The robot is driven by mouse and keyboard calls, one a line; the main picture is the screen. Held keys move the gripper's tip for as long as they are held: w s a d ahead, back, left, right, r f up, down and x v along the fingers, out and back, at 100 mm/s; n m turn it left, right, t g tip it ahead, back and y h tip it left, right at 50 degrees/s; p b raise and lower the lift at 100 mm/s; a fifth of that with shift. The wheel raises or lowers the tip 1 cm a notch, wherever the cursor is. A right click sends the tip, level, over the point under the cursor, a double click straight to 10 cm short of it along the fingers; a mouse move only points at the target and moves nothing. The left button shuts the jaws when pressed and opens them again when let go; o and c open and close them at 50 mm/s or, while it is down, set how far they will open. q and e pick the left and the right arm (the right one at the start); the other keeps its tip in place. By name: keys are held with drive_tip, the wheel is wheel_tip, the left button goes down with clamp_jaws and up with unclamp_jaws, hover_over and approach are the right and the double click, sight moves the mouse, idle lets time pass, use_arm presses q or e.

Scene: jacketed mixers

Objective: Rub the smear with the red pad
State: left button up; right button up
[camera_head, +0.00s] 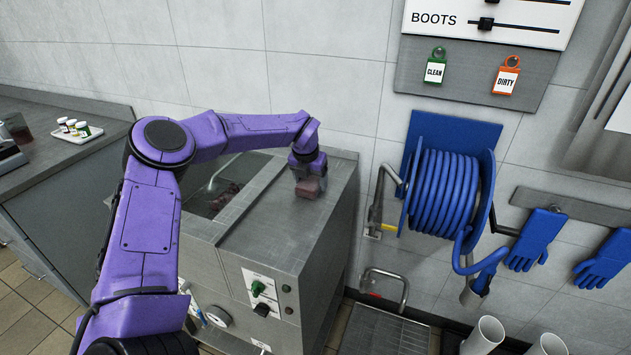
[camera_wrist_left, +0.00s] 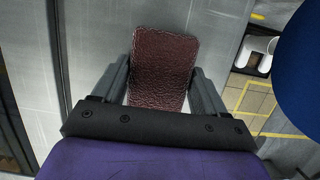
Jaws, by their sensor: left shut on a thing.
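The red pad (camera_head: 308,188) is a dark red block at the back right of the steel machine top (camera_head: 272,238). My left gripper (camera_head: 307,177) points down from above and is shut on it. In the left wrist view the red pad (camera_wrist_left: 161,65) shows a rough, wrinkled face between the two grey fingers of my left gripper (camera_wrist_left: 160,85). I cannot tell whether the pad touches the steel or is just above it. I see no clear smear on the bare steel; it may be hidden under the pad or arm. My right gripper is not in view.
An open basin (camera_head: 215,190) lies left of the steel top. A blue hose reel (camera_head: 446,195) hangs on the wall to the right, beside blue gloves (camera_head: 537,240). Green and black knobs (camera_head: 258,288) are on the machine's front. A side counter (camera_head: 60,165) stands at left.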

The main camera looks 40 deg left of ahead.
use_arm(q)
drive_tip(key=shift+w+a, duration=0.2)
drive_tip(key=shift+w, duration=0.1)
drive_tip(key=shift+w+r+p, duration=0.25)
drive_tip(key=shift+r+p, duration=0.15)
drive_tip(key=shift+r, duration=0.25)
drive_tip(key=shift+w+r+p, duration=0.2)
drive_tip(key=shift+r+p, duration=0.15)
drive_tip(key=shift+r, duration=0.25)
drive_tip(key=p+v, duration=0.1)
drive_tip(key=v, duration=0.1)
drive_tip(key=shift+s+r, duration=0.2)
drive_tip(key=shift+r, duration=0.15)
drive_tip(key=shift+w+r+p, duration=0.3)
drive_tip(key=shift+r+p, duration=0.7)
drive_tip(key=shift+p, duration=0.05)
drive_tip(key=shift+s+r+p, duration=0.15)
drive_tip(key=shift+r+p, duration=0.2)
drive_tip(key=shift+r, duration=0.3)
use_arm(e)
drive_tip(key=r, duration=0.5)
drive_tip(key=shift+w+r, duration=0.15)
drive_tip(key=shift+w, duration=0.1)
